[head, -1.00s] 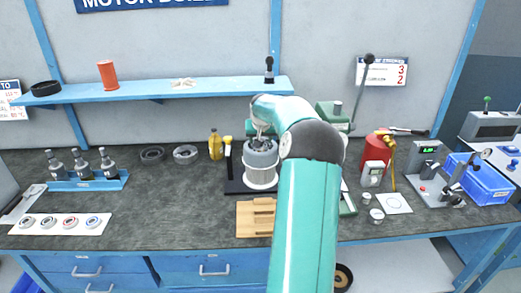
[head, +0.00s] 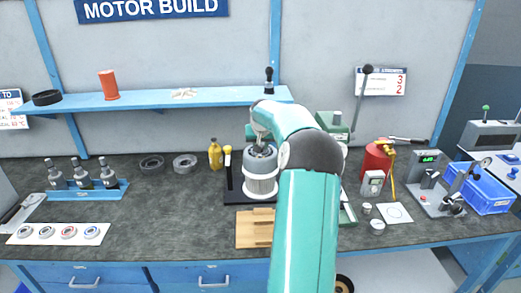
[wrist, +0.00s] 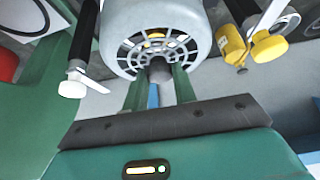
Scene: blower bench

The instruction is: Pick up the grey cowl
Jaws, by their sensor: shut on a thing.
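The grey cowl (head: 260,157) is at the top of a pale ribbed cylinder (head: 261,185) with a white ring around its foot, on a dark base plate. In the wrist view the cowl (wrist: 115,35) is a rounded grey shell with a radial grille, and something yellow shows through the slots. My gripper (wrist: 160,82) is shut on the grey knob at the centre of the grille. In the head view my gripper comes down from above the cowl, partly hidden by my arm. I cannot tell whether the cowl is lifted clear of the cylinder.
A green press (head: 333,122) is close on the right, partly behind my arm. A wooden block (head: 253,229) lies in front. A blue shelf (head: 150,102) runs behind.

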